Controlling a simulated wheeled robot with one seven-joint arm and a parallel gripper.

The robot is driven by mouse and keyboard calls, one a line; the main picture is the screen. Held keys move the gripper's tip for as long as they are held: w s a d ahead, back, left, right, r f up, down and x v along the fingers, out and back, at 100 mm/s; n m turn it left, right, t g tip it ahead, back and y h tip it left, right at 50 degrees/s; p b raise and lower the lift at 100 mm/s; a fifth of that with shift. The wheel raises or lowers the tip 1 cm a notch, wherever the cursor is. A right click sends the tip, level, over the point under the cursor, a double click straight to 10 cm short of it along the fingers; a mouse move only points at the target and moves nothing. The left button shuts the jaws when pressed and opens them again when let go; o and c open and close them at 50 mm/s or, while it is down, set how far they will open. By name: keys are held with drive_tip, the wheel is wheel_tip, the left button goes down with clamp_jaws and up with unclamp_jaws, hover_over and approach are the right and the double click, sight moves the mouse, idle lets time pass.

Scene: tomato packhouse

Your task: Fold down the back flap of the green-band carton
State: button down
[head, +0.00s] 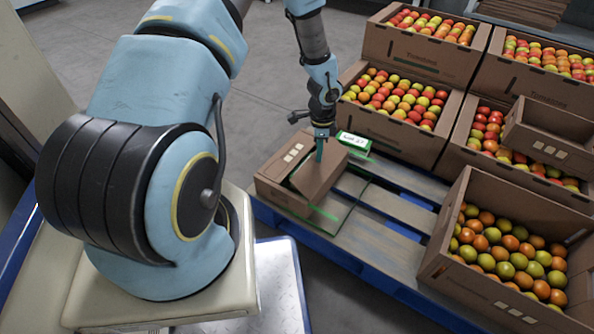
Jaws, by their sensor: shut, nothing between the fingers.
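A small brown carton (277,193) stands on the near left corner of the blue pallet, with pale square marks on its left side. A flap of the carton (318,177) stands tilted at its right part, and a dark gap shows beside it. A thin green strip shows low at its near right corner. My gripper (319,155) points down over the far part of the carton, its teal fingers shut and empty. The fingertips are at or just behind the flap edge; I cannot tell whether they touch. The back flap is not clearly distinguishable behind my gripper.
A green box with a white label (354,142) lies just behind the carton. Tomato crates (400,135) stand behind and to the right, one (480,286) at the near right. Bare slats of the pallet (380,238) are clear between.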

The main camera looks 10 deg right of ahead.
drive_tip(key=shift+w+a+f, duration=0.7)
drive_tip(key=shift+a+f, duration=0.05)
drive_tip(key=shift+f, duration=0.15)
drive_tip(key=shift+a+f, duration=0.1)
drive_tip(key=shift+f, duration=0.05)
wheel_tip(320, 180, up, 8)
drive_tip(key=p, duration=0.6)
drive_tip(key=shift+p, duration=0.4)
